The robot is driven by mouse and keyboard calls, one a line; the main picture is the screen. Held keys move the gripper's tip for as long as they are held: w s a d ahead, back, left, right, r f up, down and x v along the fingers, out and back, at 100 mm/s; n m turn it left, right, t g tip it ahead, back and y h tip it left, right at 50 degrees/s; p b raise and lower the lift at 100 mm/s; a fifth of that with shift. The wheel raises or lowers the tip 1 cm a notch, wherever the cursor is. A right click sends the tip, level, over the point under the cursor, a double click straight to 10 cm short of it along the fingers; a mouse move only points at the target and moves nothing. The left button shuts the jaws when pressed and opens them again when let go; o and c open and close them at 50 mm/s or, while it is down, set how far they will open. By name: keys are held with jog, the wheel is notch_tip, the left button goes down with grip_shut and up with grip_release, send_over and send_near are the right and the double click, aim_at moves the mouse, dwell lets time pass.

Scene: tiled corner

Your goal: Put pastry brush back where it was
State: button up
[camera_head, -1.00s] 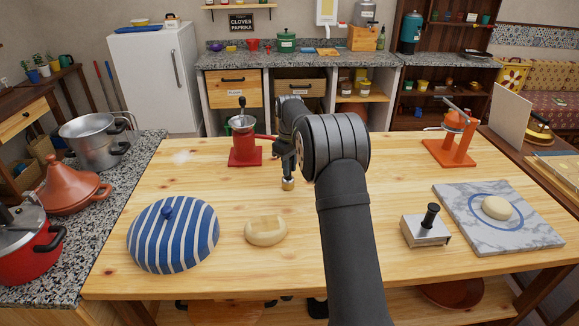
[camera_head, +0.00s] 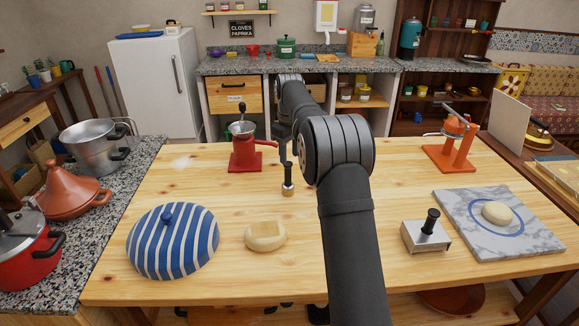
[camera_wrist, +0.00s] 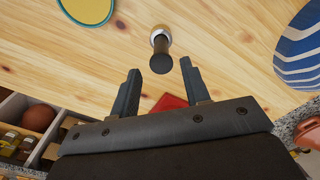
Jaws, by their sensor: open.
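A small tool with a dark handle and a brass-coloured lower end (camera_head: 287,181) stands upright on the wooden table, right of the red grinder. It may be the pastry brush, but I cannot make out bristles. In the wrist view its dark handle (camera_wrist: 162,47) and pale lower end show just beyond my fingertips. My gripper (camera_wrist: 160,72) is open, with nothing between its fingers, and apart from the tool. In the head view my gripper (camera_head: 282,148) is partly hidden by my arm, above and behind the tool.
The red grinder (camera_head: 243,150) stands close left. A striped blue dome (camera_head: 172,240) and a round pale piece (camera_head: 265,236) are in front. A metal block with a knob (camera_head: 426,233), marble board (camera_head: 460,215) and orange press (camera_head: 455,145) stand right.

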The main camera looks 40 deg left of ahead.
aim_at(289, 164)
jog(key=shift+r, duration=2.2)
notch_tip(289, 164, down, 12)
jog(key=shift+r, duration=1.7)
